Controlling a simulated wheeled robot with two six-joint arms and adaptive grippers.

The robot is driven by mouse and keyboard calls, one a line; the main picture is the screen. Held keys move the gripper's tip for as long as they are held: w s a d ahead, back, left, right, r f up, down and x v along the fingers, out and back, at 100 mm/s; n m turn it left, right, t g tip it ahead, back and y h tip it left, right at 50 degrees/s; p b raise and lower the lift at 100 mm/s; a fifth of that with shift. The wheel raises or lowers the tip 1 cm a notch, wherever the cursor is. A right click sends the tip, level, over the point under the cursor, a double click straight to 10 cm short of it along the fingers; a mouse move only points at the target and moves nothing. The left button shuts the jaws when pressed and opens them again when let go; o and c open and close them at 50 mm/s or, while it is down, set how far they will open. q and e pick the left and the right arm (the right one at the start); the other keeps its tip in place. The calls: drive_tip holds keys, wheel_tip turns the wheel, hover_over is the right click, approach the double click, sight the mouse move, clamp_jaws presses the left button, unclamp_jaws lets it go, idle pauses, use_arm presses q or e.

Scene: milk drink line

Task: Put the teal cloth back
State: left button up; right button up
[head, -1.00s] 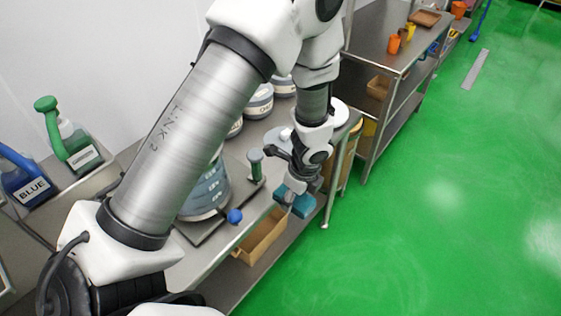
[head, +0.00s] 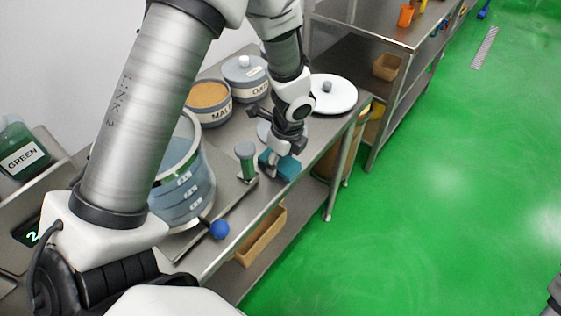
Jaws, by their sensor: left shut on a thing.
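The teal cloth (head: 289,169) is a small folded piece in the jaws of my left gripper (head: 276,164). The gripper is shut on it, pointing down close over the front edge of the steel bench (head: 246,213). Its fingers hide part of the cloth. I cannot tell whether the cloth touches the bench top. A small dark and white part of my right arm shows at the lower right edge, too little to read its jaws.
Behind are a malt tin (head: 209,103), an oats tin (head: 245,78) and a white lid (head: 333,94). A tan bin (head: 262,238) sits below.

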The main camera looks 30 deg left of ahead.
sight(285, 163)
use_arm(q)
drive_tip(key=shift+a+f, duration=0.15)
drive_tip(key=shift+a, duration=0.1)
drive_tip(key=o, duration=1.2)
drive_tip(key=shift+d, duration=0.15)
drive_tip(key=shift+r, duration=0.5)
drive_tip(key=r, duration=0.3)
drive_tip(key=d+r+p, duration=0.1)
drive_tip(key=r, duration=0.7)
drive_tip(key=shift+s+d+r+p, duration=0.1)
drive_tip(key=shift+d+r+p, duration=0.05)
drive_tip(key=shift+d+p, duration=0.2)
